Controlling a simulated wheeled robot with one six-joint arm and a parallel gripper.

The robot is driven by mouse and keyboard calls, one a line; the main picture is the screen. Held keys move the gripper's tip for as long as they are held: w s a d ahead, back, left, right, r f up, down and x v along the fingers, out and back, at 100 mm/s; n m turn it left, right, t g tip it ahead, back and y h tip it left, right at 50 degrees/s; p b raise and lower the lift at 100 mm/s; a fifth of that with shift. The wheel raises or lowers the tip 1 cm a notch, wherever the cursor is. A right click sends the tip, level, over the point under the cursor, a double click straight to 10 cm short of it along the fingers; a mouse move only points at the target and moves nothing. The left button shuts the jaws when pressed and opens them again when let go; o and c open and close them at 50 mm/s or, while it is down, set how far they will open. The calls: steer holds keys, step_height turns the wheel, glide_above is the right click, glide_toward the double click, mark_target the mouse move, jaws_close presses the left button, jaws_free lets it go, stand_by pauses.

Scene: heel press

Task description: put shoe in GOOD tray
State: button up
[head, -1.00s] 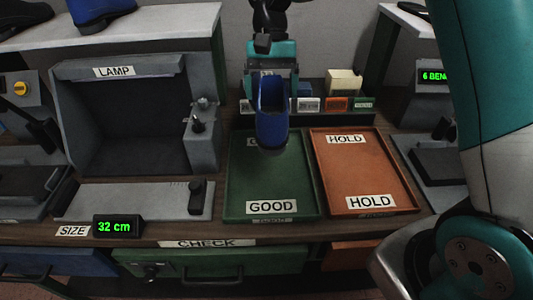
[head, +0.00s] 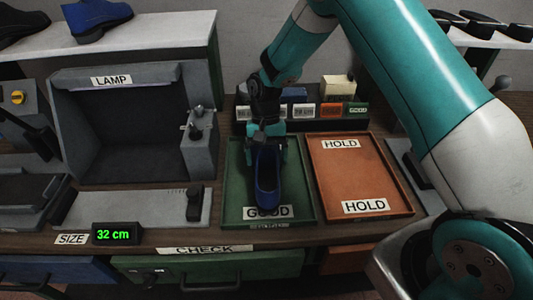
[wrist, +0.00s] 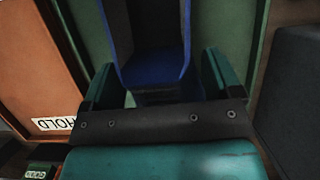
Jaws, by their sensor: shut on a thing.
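A blue shoe (head: 267,182) is in my gripper (head: 266,150) over the green GOOD tray (head: 236,190). The gripper is shut on the shoe's far end. The shoe's near end covers part of the tray's front GOOD label. The shoe is low over the tray floor; I cannot tell whether it touches. In the wrist view the shoe (wrist: 155,62) lies between the two teal fingers (wrist: 160,85), with the green tray floor around it. The shoe's gripped end is partly hidden by the gripper.
The orange HOLD tray (head: 343,180) is empty, right of the GOOD tray. A grey LAMP box (head: 125,125) and a size gauge reading 32 cm (head: 115,234) stand to the left. A rack with small boxes (head: 310,110) stands behind the trays. Another blue shoe (head: 97,20) is on the upper shelf.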

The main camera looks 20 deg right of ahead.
steer(key=o, duration=1)
steer(key=b+v, duration=0.2)
steer(key=v, duration=1)
steer(key=s+a+r+n+t, duration=0.1)
steer(key=s+a+r+n, duration=0.2)
steer(key=s+r, duration=0.3)
steer(key=s+a+r+n+t+y, duration=0.1)
steer(key=s+n, duration=0.1)
steer(key=s, duration=0.5)
steer(key=s+a+r+n+t+y, duration=0.1)
steer(key=s+r+n, duration=0.1)
steer(key=s, duration=0.6)
steer(key=s+a+r+n+t, duration=0.1)
steer(key=s+r+n, duration=0.1)
steer(key=s, duration=0.6)
steer(key=shift+s+r+n+y, duration=0.15)
steer(key=shift+n+y, duration=0.25)
steer(key=shift+n, duration=0.5)
